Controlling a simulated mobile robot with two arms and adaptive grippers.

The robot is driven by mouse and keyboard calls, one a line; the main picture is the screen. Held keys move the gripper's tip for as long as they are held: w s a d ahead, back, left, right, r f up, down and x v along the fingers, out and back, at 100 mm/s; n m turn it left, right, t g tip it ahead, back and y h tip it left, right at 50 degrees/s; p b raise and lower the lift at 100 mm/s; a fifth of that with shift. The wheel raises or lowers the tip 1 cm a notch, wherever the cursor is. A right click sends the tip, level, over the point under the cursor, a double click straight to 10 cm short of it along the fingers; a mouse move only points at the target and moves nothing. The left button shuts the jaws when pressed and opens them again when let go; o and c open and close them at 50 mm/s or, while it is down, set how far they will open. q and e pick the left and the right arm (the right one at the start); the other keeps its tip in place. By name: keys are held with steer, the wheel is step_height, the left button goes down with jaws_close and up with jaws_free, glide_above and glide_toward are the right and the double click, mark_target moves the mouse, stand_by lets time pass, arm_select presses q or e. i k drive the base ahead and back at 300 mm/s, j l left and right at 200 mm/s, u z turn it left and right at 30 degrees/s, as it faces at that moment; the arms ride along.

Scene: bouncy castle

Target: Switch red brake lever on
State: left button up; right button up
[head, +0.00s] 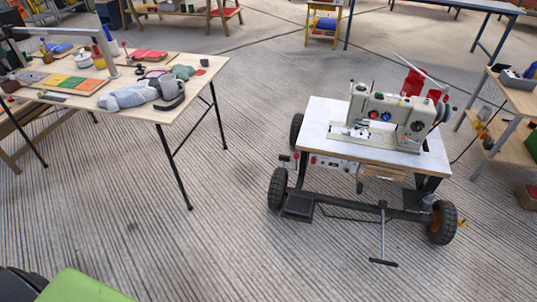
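A wheeled cart (318,128) with a white top carries a pale sewing machine (385,108). I cannot pick out the red brake lever with certainty. Small red parts show on the front panel (333,162) under the tabletop's left half, and small dark and reddish parts sit near the left front wheel (278,187). A T-shaped bar (383,240) extends from the front axle toward me, its end low near the floor. Neither of my grippers is in view.
A wooden table (190,78) with cloth items and coloured boards stands at left. Shelving (508,148) stands at right, and a yellow stool (322,30) at the back. The ribbed floor (190,250) is clear in front of the cart. A green shape shows at bottom left.

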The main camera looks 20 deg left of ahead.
mark_target(281, 158)
steer(key=j+z, duration=0.1)
steer(key=j, duration=0.6)
steer(key=k+j, duration=0.1)
steer(key=j, duration=0.6)
steer(key=j+z, duration=0.15)
steer(key=j, duration=0.55)
steer(key=k+j+z, duration=0.1)
steer(key=j, duration=0.8)
steer(key=i+l+u, duration=0.1)
steer(key=i, duration=0.4)
steer(key=i+l+u, duration=0.1)
steer(key=i+l, duration=0.15)
steer(key=i, duration=0.25)
steer(key=i+l+u, duration=0.1)
steer(key=i, duration=0.4)
steer(key=i+l+u, duration=0.1)
steer(key=i+l, duration=0.3)
steer(key=i, duration=0.1)
